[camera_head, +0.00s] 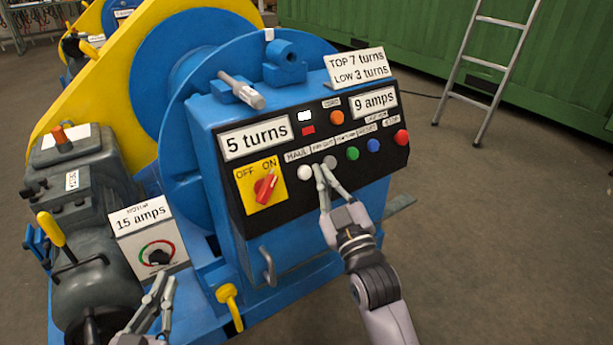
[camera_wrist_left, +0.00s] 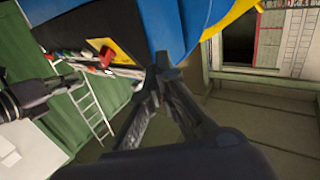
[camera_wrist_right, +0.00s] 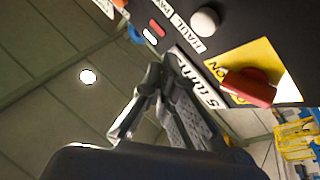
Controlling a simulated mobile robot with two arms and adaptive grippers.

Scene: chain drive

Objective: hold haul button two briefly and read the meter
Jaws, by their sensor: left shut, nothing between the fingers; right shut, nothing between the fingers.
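A blue winch housing (camera_head: 225,120) carries a black control panel (camera_head: 385,158). On it, a white button (camera_head: 304,172) sits under a label reading HAUL, and a grey button (camera_head: 330,161) is to its right. My right gripper (camera_head: 324,167) is shut and empty, its fingertips in front of the panel near these two buttons; contact cannot be told. The white button also shows in the right wrist view (camera_wrist_right: 205,20), apart from the fingertips. My left gripper (camera_head: 163,279) is shut and empty at lower left.
Green (camera_head: 352,153), blue (camera_head: 373,146) and red (camera_head: 402,137) buttons continue the row. A red rotary switch (camera_head: 265,186) is on a yellow OFF/ON plate. A sign (camera_head: 357,67) reads top 7, low 3 turns. A ladder (camera_head: 485,63) leans against a green container (camera_head: 560,60). Floor at right is clear.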

